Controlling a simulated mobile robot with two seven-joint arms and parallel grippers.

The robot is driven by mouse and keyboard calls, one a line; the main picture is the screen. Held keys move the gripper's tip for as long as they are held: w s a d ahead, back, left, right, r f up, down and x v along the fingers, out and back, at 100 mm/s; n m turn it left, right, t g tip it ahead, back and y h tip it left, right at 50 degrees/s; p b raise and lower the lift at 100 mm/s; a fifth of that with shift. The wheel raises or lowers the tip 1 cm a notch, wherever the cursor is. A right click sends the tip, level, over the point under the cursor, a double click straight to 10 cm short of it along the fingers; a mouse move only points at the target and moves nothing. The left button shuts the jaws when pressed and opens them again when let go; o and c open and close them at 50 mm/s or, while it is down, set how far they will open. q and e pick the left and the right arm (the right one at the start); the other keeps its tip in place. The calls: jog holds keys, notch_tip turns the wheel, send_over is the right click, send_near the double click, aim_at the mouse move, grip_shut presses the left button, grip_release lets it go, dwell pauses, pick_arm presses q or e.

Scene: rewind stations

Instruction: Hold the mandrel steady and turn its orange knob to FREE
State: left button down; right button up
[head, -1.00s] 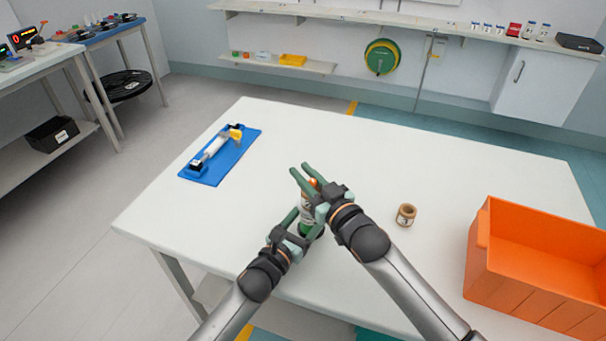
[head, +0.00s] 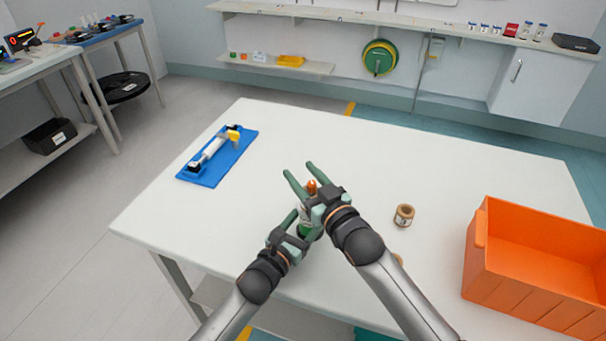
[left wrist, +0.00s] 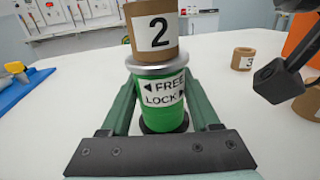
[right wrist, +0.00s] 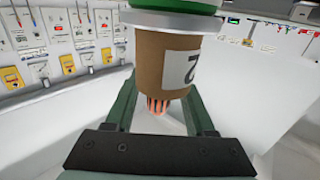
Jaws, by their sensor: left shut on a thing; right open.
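The mandrel (left wrist: 162,105) stands upright on the white table, a green body with a label reading FREE and LOCK with arrows. A brown core marked 2 (left wrist: 153,32) sits on it above a silver flange. My left gripper (head: 300,218) is shut on the green body. The orange knob (head: 312,187) tops the mandrel; it also shows in the right wrist view (right wrist: 158,105), beyond the core. My right gripper (head: 297,170) is open at the top, its fingers either side of the knob and apart from it. The knob's setting cannot be read.
A loose brown core (head: 404,215) stands right of my arms; it is marked 3 in the left wrist view (left wrist: 243,58). An orange crate (head: 530,280) is at the right. A blue tray (head: 212,172) holding a white roller lies at the left. The table's far middle is clear.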

jog(key=shift+s+d+f, duration=0.1)
jog(key=v, duration=1.1)
jog(key=shift+s+d, duration=0.25)
jog(key=shift+s, duration=0.1)
